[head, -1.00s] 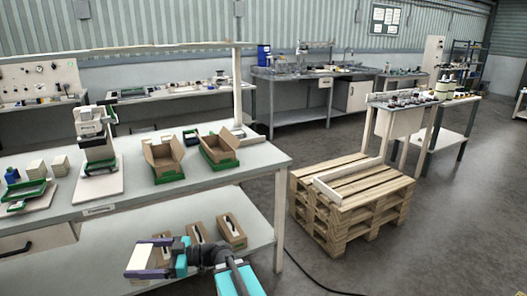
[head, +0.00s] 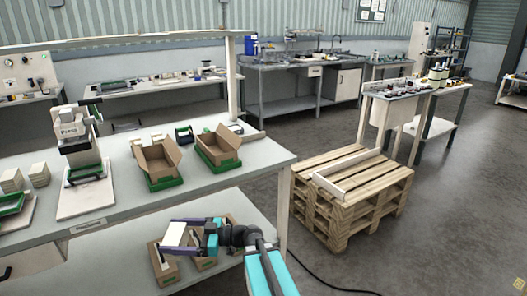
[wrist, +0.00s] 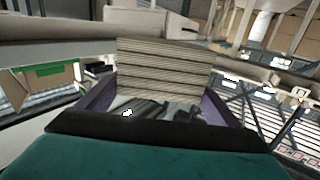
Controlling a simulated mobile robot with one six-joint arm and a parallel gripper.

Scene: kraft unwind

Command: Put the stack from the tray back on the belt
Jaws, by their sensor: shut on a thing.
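My gripper (head: 192,236) is shut on a pale layered stack (head: 173,233), in front of the lower shelf of the workbench in the head view. In the wrist view the stack (wrist: 165,68) stands between the purple fingers, its layered side facing the camera. A green tray (head: 12,204) is partly cut off at the left edge of the bench top. Which tray the task means is unclear. I cannot pick out a belt in these views.
The bench top (head: 118,204) carries a white machine (head: 75,135), two pale stacks and open cardboard boxes (head: 157,160) in green trays. Small cartons lie on the shelf below. A wooden pallet stack (head: 350,195) stands to the right.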

